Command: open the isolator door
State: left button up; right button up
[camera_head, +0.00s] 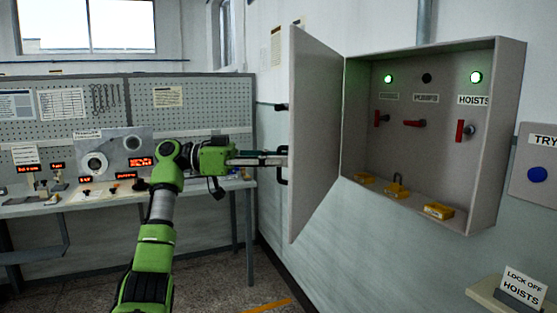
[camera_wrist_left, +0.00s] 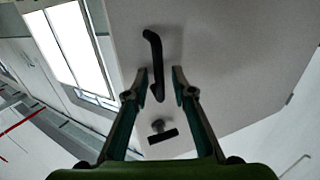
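The isolator door (camera_head: 318,130) is a flat grey panel hinged on the left side of the grey isolator box (camera_head: 482,135). It stands swung well out from the box, so the inside shows. A black bar handle (camera_head: 284,175) sits on its outer face. My left gripper (camera_head: 285,158) is at this handle, its arm coming in from the left. In the left wrist view the handle (camera_wrist_left: 155,60) lies between my two spread fingertips (camera_wrist_left: 159,78), with gaps at both sides. A black T-shaped knob (camera_wrist_left: 160,131) is also on the door. My right gripper is out of view.
Inside the box are red-handled switches (camera_head: 414,123), lamps with two lit green, and yellow padlocks (camera_head: 438,210). A panel with a blue button (camera_head: 537,174) and a "LOCK OFF HOISTS" sign (camera_head: 524,285) stand right. A workbench with pegboard (camera_head: 200,105) stands left. Floor shows below the door.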

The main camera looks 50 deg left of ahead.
pick_arm(q)
jog(key=v, duration=1.2)
jog(key=shift+s, duration=0.1)
